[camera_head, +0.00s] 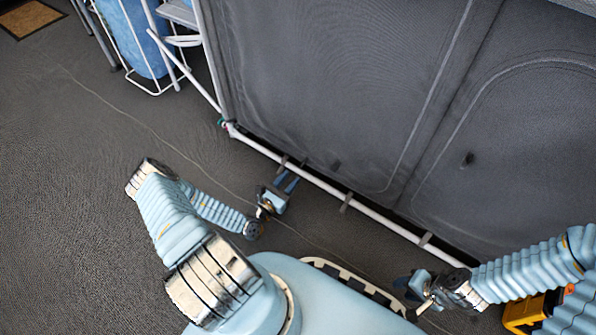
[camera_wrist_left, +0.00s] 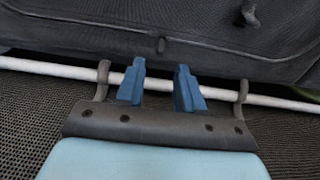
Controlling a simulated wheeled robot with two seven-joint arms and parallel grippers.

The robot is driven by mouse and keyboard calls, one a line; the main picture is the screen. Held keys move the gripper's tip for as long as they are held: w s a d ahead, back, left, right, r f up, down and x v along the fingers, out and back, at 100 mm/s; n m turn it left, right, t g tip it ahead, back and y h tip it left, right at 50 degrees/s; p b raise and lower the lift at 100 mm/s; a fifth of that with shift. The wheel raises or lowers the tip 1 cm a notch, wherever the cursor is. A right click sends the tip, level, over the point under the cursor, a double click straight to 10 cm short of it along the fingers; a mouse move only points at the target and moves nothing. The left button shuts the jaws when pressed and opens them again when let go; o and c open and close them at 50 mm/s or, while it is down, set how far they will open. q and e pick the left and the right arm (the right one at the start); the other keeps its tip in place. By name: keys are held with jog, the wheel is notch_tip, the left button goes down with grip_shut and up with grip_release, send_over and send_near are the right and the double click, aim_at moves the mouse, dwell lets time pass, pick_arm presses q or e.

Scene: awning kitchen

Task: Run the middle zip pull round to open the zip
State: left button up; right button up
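A dark grey fabric wall (camera_head: 300,75) with pale curved zip lines stands above a white rail. A small dark pull (camera_head: 335,164) hangs low on its left panel; a second dark pull (camera_head: 468,160) sits on the right panel. Which is the middle one I cannot tell for sure. My left gripper (camera_head: 290,180) is open and empty at the rail, below and left of the first pull. In the left wrist view, its blue fingers (camera_wrist_left: 160,85) are apart, with a small dark tab (camera_wrist_left: 161,45) beyond the gap, untouched. My right gripper (camera_head: 402,283) is low at the right; its fingers are unclear.
The white rail (camera_head: 375,217) runs along the wall's foot, with dark straps around it; it also crosses behind my left fingers in the wrist view (camera_wrist_left: 60,68). A white-framed rack with a blue bag (camera_head: 140,40) stands at upper left. The grey floor (camera_head: 70,180) at left is clear.

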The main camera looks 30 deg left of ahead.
aim_at(303, 164)
pick_arm(q)
jog(key=w, duration=0.3)
jog(key=w+b, duration=0.1)
jog(key=w, duration=0.1)
jog(key=shift+w+d, duration=0.25)
jog(key=shift+w, duration=0.1)
grip_shut()
dwell(1.1)
